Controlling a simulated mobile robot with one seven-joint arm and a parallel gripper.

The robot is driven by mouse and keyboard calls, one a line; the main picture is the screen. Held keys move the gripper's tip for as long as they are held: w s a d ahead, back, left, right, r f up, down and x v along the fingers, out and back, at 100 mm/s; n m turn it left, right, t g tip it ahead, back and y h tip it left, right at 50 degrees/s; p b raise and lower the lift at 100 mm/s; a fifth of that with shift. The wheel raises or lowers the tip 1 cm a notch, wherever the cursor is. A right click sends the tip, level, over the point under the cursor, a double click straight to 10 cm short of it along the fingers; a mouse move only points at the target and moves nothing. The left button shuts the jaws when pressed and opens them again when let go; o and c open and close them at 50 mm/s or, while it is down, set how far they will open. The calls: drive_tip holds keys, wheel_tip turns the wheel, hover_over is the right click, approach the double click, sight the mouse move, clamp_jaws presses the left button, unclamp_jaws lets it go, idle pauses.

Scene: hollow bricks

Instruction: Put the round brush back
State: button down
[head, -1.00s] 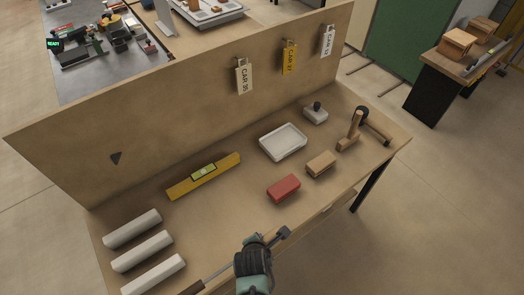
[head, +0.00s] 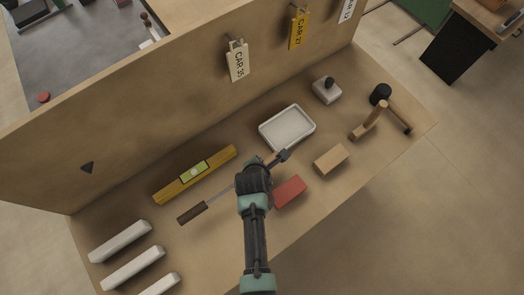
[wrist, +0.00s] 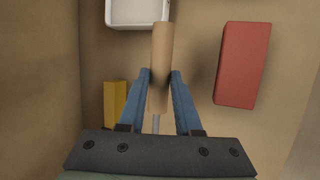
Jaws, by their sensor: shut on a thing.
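The round brush has a dark brown round head (head: 192,213) at its lower left end and a thin metal rod. A tan wooden handle (wrist: 162,45) follows at the other end. My gripper (head: 268,172) is shut on the handle, above the middle of the bench. In the wrist view the handle stands between the two blue fingers (wrist: 160,85) and sticks out past them, toward the white tray. The rod runs back under the palm, and the brush head is hidden there. A dark wedge-shaped piece (head: 87,168) is on the upright board at the left.
The bench holds a yellow level (head: 215,162), white tray (head: 287,144), red block (head: 290,191), wooden block (head: 331,159), knobbed grey block (head: 327,92), black-headed wooden tool (head: 372,118) and three pale bars (head: 120,241). Tags (head: 237,62) hang on the upright board (head: 150,110).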

drive_tip(key=shift+s+f+b, duration=0.1)
drive_tip(key=shift+f+b, duration=0.55)
drive_tip(key=shift+f, duration=0.15)
wheel_tip(320, 180, down, 6)
drive_tip(key=b, duration=0.5)
drive_tip(key=shift+r, duration=0.2)
drive_tip(key=shift+f, duration=0.15)
drive_tip(key=c, duration=0.6)
unclamp_jaws()
drive_tip(key=shift+o, duration=0.4)
